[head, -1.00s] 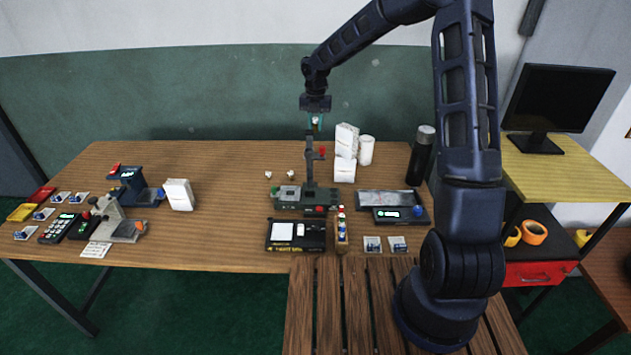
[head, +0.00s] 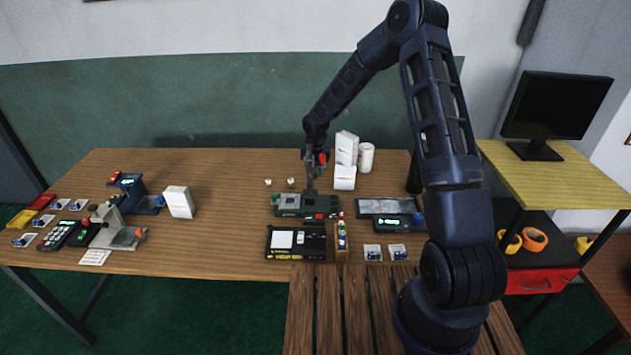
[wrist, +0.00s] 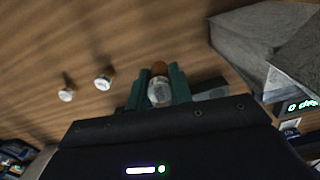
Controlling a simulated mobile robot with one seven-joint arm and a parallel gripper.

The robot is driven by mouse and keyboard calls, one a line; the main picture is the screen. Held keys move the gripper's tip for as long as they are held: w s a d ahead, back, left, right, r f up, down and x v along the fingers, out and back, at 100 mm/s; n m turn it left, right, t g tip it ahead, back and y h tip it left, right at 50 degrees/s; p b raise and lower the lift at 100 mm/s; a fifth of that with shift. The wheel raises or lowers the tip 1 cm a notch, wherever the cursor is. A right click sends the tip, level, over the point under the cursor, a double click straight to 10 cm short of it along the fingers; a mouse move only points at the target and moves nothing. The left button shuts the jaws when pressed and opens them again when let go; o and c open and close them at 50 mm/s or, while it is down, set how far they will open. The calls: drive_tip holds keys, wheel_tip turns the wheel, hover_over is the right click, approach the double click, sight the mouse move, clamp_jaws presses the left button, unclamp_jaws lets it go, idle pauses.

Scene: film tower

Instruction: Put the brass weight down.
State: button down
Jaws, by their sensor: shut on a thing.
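My gripper (wrist: 158,86) has green fingers closed around the brass weight (wrist: 159,92), which shows a pale round face and a brownish brass edge in the wrist view. I cannot tell whether the weight touches the wooden table (head: 230,165). In the head view my gripper is low over the table, mostly hidden behind the upright post of a grey-green device (head: 300,204), and the weight cannot be made out. Two similar small pieces (wrist: 103,82) (wrist: 67,94) stand apart on the table, left of my gripper in the wrist view.
White boxes (head: 346,150) and a white roll (head: 366,158) stand just right of my gripper. A black tray-like unit (head: 295,252) and a device with a green display (head: 392,221) are nearer the front. Bare table lies to the left, before another white box (head: 179,202).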

sight(315, 177)
drive_tip(key=shift+f, duration=2.5)
drive_tip(key=shift+f, duration=0.15)
drive_tip(key=c, duration=1.2)
unclamp_jaws()
drive_tip(key=shift+c, duration=0.2)
wheel_tip(315, 177, up, 12)
drive_tip(key=shift+r, duration=0.15)
